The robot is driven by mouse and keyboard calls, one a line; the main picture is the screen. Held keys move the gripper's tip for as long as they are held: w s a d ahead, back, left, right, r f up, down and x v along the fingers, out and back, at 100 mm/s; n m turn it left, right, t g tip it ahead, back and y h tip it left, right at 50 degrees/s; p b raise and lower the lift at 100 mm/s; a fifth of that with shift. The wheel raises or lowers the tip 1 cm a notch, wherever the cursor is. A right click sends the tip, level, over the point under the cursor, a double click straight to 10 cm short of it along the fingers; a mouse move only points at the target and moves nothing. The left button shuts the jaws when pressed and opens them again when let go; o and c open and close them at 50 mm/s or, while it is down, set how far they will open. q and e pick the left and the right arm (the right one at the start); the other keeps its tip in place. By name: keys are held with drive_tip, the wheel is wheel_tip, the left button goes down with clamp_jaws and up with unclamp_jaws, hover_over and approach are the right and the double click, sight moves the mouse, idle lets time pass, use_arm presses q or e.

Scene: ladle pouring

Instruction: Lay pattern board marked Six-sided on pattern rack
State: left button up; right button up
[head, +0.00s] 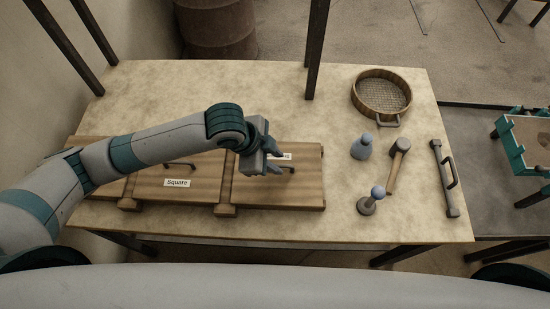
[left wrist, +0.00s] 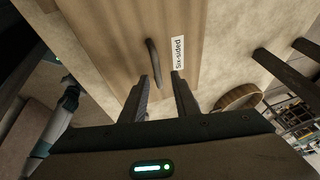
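The pattern board marked Six-sided (head: 307,190) is a brown wooden board at the right end of a row on the table. Its label is partly hidden by my gripper in the head view but reads clearly in the left wrist view (left wrist: 179,54). It has a dark bar handle (left wrist: 153,62). My left gripper (head: 277,157) is over this board, open, its fingers (left wrist: 160,76) pointing at the handle and apart from it. A board marked Square (head: 177,195) lies to its left. Wooden strips (head: 227,195) separate the boards; I cannot tell which part is the pattern rack. My right gripper is out of view.
The table between boards and tools is clear.

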use_arm(q)
drive_tip(key=shift+r, duration=0.15)
drive_tip(key=shift+r, duration=0.6)
drive_tip(key=b+v, duration=0.2)
drive_tip(key=v, duration=0.9)
drive_tip(key=shift+a+r, duration=0.15)
drive_tip(key=shift+r, duration=0.25)
